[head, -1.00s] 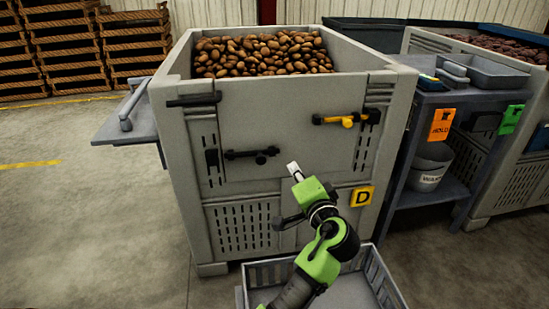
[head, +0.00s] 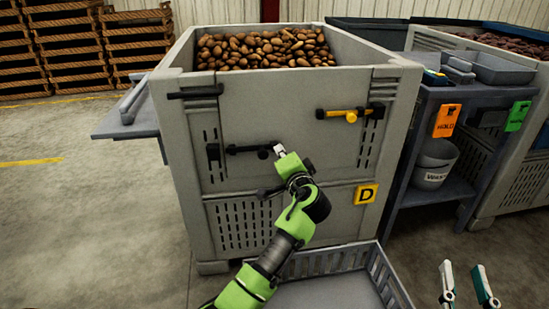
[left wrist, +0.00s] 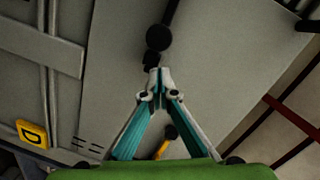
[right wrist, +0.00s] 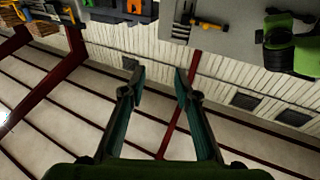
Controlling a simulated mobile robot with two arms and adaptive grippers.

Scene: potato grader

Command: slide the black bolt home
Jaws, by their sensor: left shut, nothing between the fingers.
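The black bolt (head: 240,150) lies level across the left part of the grey bin's front panel, with a round knob near its right end. My left gripper (head: 279,149) is shut and empty, with its fingertips at the right end of this bolt. In the left wrist view the black bolt's knob (left wrist: 158,38) shows just beyond the shut fingertips of the left gripper (left wrist: 155,76). I cannot tell whether they touch. My right gripper (head: 468,287) is open and empty at the bottom right, away from the bin. It also shows open in the right wrist view (right wrist: 160,80).
A yellow bolt (head: 350,114) sits higher on the right of the bin (head: 290,95), which holds potatoes. A yellow D sign (head: 366,194) is below it. A grey crate (head: 330,262) lies on the floor in front. A side cart (head: 445,97) stands at the right.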

